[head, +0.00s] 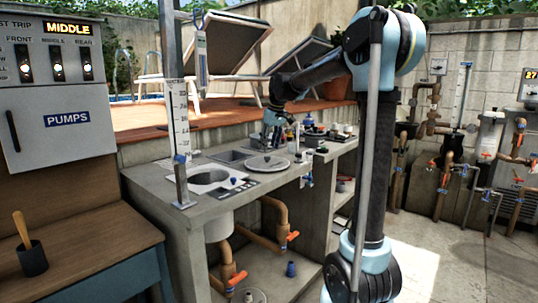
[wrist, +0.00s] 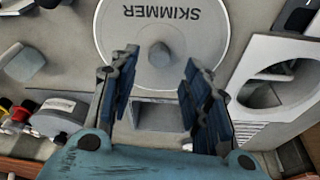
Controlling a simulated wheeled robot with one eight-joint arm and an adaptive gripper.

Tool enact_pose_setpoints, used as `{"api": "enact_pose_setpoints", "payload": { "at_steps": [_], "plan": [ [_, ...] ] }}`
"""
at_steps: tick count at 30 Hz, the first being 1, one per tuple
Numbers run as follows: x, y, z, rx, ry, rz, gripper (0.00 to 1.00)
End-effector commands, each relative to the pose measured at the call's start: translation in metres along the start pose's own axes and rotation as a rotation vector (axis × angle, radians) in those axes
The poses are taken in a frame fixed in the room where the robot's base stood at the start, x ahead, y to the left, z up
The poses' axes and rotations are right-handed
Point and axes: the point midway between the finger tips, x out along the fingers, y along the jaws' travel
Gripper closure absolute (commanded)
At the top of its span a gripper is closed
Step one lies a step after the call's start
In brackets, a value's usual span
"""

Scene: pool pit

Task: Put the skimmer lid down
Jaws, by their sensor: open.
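The skimmer lid is a round, pale grey disc with a small knob, lying flat on the grey counter (head: 150,180) in the head view (head: 267,168). In the wrist view the lid (wrist: 205,30) fills the top middle, with "SKIMMER" upside down. My gripper (head: 271,142) is above the counter by the lid. In the wrist view my gripper (wrist: 159,58) is open, its blue-padded fingers on either side of the knob (wrist: 160,54) in the picture. Nothing is held between them. The height gap to the knob is hard to judge. A round open well (head: 209,178) is left of the lid.
A rectangular recess (wrist: 155,116) lies beside the lid. Several small items (head: 318,131) crowd the counter's right part. An upright post with a scale (head: 178,125) stands at the left front. Orange-handled pipes (head: 275,215) run below.

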Motion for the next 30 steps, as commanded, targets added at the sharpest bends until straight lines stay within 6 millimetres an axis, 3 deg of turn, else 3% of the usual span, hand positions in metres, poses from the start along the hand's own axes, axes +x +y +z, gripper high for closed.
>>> {"api": "enact_pose_setpoints", "payload": {
  "at_steps": [3, 9, 20, 25, 30],
  "plan": [
    [-0.023, 0.0, 0.001, 0.0, 0.0, 0.0, 0.56],
    [-0.052, 0.0, 0.0, 0.0, 0.0, 0.0, 0.56],
    [-0.065, 0.0, 0.003, 0.004, 0.0, 0.001, 0.56],
    [-0.066, 0.001, 0.04, 0.048, -0.006, 0.012, 0.56],
    [-0.063, 0.0, 0.107, 0.134, -0.017, 0.032, 0.56]
  ]
}}
